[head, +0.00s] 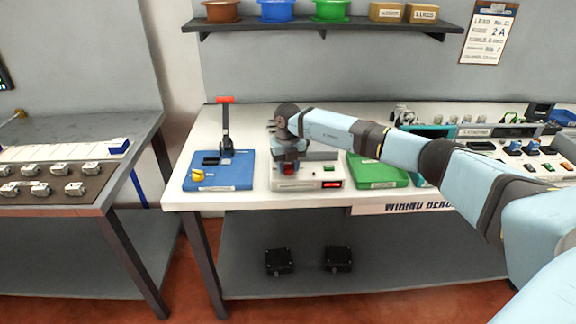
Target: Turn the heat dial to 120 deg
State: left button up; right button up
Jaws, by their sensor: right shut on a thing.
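A white box-shaped unit (307,184) with a lit red display (332,184) and a small green part (329,168) stands on the bench. My right gripper (289,168) reaches down over the left part of this unit from above. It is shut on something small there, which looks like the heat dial. A bit of red shows at its fingertips. The jaws and wrist hide most of the dial, so its angle cannot be read. The display digits are too small to read. My left gripper is out of view.
A blue base (225,180) with a yellow knob (198,175) and a red-handled lever (225,120) stands left of the unit. A green case (378,172) is close on its right. A shelf (330,24) with bowls and boxes hangs above.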

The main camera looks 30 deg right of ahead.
jog(key=o, duration=0.9)
notch_tip(320, 180, up, 14)
jog(key=shift+b, duration=0.3)
jog(key=shift+f, duration=0.1)
